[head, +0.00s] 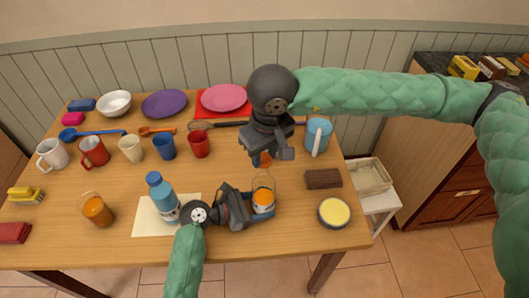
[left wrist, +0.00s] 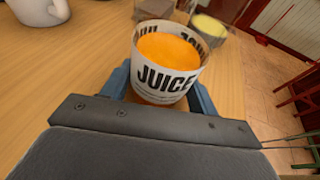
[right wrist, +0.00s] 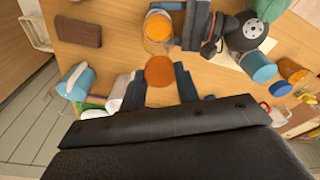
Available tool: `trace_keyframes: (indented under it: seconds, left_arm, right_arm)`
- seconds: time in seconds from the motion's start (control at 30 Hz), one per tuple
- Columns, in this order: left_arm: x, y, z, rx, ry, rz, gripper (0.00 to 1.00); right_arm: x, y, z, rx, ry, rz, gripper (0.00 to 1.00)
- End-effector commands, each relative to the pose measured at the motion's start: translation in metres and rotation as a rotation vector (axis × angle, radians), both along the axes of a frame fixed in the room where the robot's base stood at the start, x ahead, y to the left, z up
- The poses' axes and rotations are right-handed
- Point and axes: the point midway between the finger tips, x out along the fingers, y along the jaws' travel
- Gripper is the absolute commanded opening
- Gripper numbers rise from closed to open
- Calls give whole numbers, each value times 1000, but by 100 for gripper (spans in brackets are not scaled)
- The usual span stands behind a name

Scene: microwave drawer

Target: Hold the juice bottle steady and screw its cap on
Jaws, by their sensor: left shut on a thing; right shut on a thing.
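The juice bottle (head: 263,196) is clear with orange juice and a white label. It stands upright near the table's front right, and its open top shows in the left wrist view (left wrist: 168,62). My left gripper (head: 262,212) is shut around the bottle from the left. My right gripper (head: 262,161) points down behind and above the bottle, shut on an orange cap (right wrist: 159,71). The cap is apart from the bottle, which also shows in the right wrist view (right wrist: 157,28).
A blue bottle (head: 162,198) stands on a paper sheet left of my left gripper, with an orange jar (head: 96,209) beyond. A brown block (head: 323,179), a yellow-topped bowl (head: 334,212) and a blue pitcher (head: 318,136) are at right. Several mugs stand behind left.

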Motion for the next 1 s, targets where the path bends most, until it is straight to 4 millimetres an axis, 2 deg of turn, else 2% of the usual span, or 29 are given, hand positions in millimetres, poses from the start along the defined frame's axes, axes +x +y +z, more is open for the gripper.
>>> trace_keyframes:
  seconds: [1.0]
  left_arm:
    - [0,0,0,0,0,0,47]
  right_arm:
    - [0,0,-8,0,1,0,11]
